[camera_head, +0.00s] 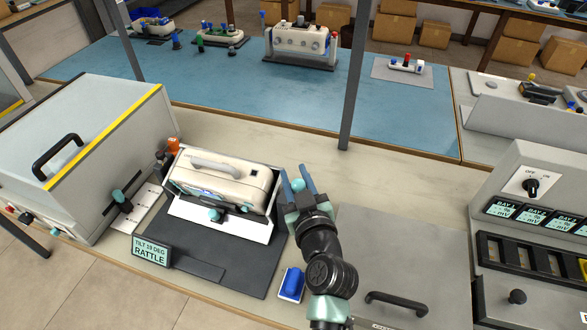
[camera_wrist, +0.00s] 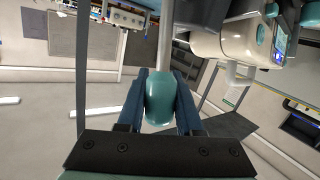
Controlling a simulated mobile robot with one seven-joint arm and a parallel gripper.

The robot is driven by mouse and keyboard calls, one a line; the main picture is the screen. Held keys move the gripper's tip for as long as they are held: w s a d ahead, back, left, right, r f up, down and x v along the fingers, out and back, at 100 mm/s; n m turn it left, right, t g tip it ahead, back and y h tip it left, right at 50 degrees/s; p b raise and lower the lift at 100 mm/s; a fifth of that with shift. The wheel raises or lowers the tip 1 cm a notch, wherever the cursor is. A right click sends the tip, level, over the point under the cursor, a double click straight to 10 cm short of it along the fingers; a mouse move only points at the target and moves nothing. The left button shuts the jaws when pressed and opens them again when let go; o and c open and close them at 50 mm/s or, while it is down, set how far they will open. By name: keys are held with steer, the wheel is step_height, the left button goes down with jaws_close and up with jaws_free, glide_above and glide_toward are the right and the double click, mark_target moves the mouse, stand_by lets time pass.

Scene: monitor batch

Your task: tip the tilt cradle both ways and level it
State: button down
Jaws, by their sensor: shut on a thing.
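The tilt cradle (camera_head: 222,230) is a white tray on a dark base plate (camera_head: 225,262). A cream monitor with a top handle (camera_head: 232,177) sits in it. My gripper (camera_head: 298,180) is at the cradle's right end, with its blue fingers shut on a teal knob (camera_head: 298,185). In the wrist view the teal knob (camera_wrist: 160,98) is between both fingers, with a pale rod running from it. The monitor's side and screen (camera_wrist: 281,33) show at the upper right there. A sign (camera_head: 151,252) reads "TILT 10 DEG RATTLE". I cannot tell the cradle's exact tilt.
A large grey box with a black handle (camera_head: 58,156) stands close on the left. A grey lidded panel (camera_head: 405,250) lies right of my arm, beside a meter console (camera_head: 535,215). A blue item (camera_head: 291,283) lies near the front edge. A grey post (camera_head: 357,80) rises behind.

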steer(key=w+g+p, duration=0.1)
steer(key=p, duration=0.1)
steer(key=w+d+m+g+p, duration=0.1)
steer(key=g+p, duration=0.1)
steer(key=shift+w+f, duration=0.2)
steer(key=shift+w, duration=0.15)
steer(key=c, duration=0.6)
jaws_free()
steer(key=shift+s+r, duration=0.1)
steer(key=b+v, duration=0.1)
steer(key=v, duration=1.1)
steer(key=shift+s+d+r, duration=0.1)
steer(key=shift+s+r, duration=0.05)
steer(key=shift+s, duration=0.2)
